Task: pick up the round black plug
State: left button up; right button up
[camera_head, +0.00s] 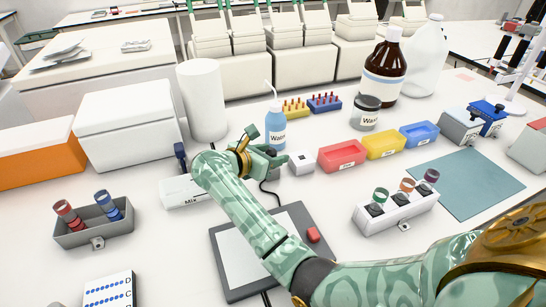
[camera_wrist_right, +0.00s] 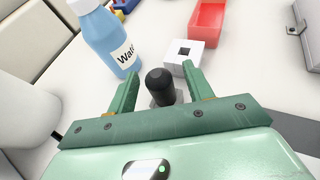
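The round black plug (camera_wrist_right: 159,84) stands between the fingers of my right gripper (camera_wrist_right: 161,72) in the right wrist view, on a small grey base. The fingers are apart, with a gap on each side of the plug. In the head view my right gripper (camera_head: 264,150) is low over the table, behind the grey tablet-like pad, and largely hides the plug. My left gripper is not in view.
A white block with a square hole (camera_wrist_right: 184,54) stands just beyond the plug. A blue wash bottle (camera_head: 275,128) is close behind the gripper. Red (camera_head: 342,156) and yellow (camera_head: 384,145) trays lie to the right. A grey pad (camera_head: 235,255) lies in front.

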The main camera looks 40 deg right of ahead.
jog(key=shift+a, duration=0.1)
jog(key=c, duration=0.5)
jog(key=shift+w, duration=0.1)
jog(key=shift+c, duration=0.7)
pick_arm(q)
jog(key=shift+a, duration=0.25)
pick_arm(e)
jog(key=shift+d+f, duration=0.1)
jog(key=shift+d, duration=0.15)
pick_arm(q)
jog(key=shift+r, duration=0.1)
